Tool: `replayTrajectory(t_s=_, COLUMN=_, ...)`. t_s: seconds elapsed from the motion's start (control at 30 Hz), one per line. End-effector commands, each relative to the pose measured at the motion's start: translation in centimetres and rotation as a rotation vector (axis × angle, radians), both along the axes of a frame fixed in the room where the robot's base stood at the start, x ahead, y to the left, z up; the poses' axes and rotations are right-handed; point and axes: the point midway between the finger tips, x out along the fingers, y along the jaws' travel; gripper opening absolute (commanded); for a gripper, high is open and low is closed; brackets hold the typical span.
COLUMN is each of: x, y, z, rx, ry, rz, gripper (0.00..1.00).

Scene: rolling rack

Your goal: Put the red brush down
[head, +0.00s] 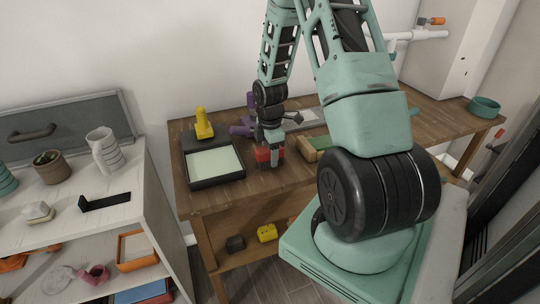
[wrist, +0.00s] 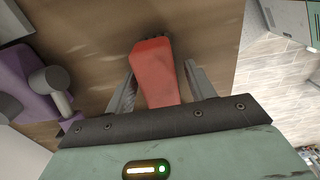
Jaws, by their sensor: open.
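The red brush (wrist: 154,75) shows between the two fingers of my gripper (wrist: 158,85) in the wrist view. Its far end has dark bristles and lies close to the wooden table (wrist: 95,45). The fingers are open, one on each side of it. In the head view, my gripper (head: 270,162) is low over the wooden table (head: 285,178), with the red brush (head: 262,155) at its fingertips. I cannot tell whether the brush's underside fully touches the table.
Left of the gripper are a black tray with a pale inside (head: 217,180) and a yellow object (head: 203,124). A purple object (head: 241,131) is behind it. A wood-and-green box (head: 313,146) is to the right. A teal bowl (head: 485,107) stands at the far right. Bare table lies in front.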

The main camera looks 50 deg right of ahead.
Motion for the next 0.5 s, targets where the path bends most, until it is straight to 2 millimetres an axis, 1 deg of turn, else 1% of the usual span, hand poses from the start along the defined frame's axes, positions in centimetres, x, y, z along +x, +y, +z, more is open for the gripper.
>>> replayTrajectory(t_s=0.4, x=0.0, y=-0.1, z=8.1, rx=-0.004, ry=-0.005, rz=-0.001, gripper=0.54)
replayTrajectory(t_s=0.5, x=0.1, y=-0.1, z=9.5, rx=-0.003, ry=-0.004, rz=-0.001, gripper=0.54)
